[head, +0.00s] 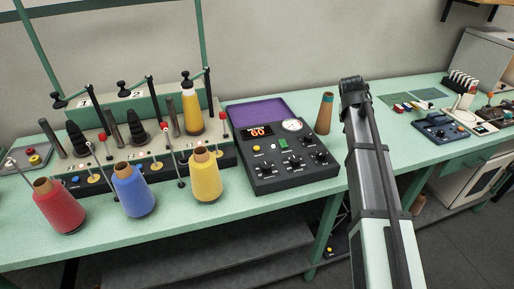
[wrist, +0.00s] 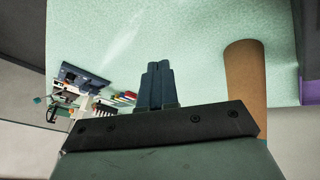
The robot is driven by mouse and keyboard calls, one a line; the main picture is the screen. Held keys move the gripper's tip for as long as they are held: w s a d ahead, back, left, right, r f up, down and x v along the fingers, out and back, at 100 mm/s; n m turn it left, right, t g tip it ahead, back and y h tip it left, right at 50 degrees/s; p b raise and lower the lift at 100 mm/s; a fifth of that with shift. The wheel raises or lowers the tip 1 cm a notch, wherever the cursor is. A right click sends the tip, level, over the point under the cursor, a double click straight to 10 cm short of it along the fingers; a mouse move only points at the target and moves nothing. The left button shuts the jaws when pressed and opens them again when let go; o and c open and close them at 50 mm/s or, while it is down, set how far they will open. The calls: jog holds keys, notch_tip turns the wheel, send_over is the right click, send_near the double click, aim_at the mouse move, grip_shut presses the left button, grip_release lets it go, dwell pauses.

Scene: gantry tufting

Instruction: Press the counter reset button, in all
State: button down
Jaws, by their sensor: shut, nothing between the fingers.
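The dark control box (head: 285,178) stands on the green bench in the middle of the head view. It has a lit orange display (head: 257,131), a yellow button (head: 257,149), a green switch (head: 283,143), a round dial and several black knobs. The yellow button has a small label, hard to read, and may be the counter reset. My gripper (wrist: 158,72) shows in the wrist view with its two dark fingers together, empty, above the bench. In the head view my arm reaches up to the right of the box; the fingers are hidden. The wrist view does not show the button.
Red (head: 60,208), blue (head: 133,190) and yellow (head: 206,178) thread cones stand left.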

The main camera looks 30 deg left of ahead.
jog(key=shift+t+h, duration=0.3)
jog(key=shift+h, duration=0.5)
jog(key=s+a+r, duration=0.1)
jog(key=s+a, duration=0.2)
jog(key=a, duration=0.2)
jog(key=s+a+r, duration=0.1)
jog(key=s+a, duration=0.2)
jog(key=a, duration=0.2)
jog(key=s+a+r, duration=0.1)
jog(key=s+a, duration=0.2)
jog(key=a, duration=0.2)
jog(key=shift+a+r, duration=0.2)
jog(key=shift+a, duration=0.05)
notch_tip(320, 180, up, 5)
jog(key=t+h, duration=0.1)
jog(key=t, duration=0.1)
send_over(254, 148)
jog(key=shift+f, duration=0.1)
jog(key=shift+f, duration=0.15)
jog(key=shift+f, duration=4.3)
jog(key=shift+f, duration=0.85)
jog(key=shift+r, duration=0.85)
jog(key=shift+r, duration=0.1)
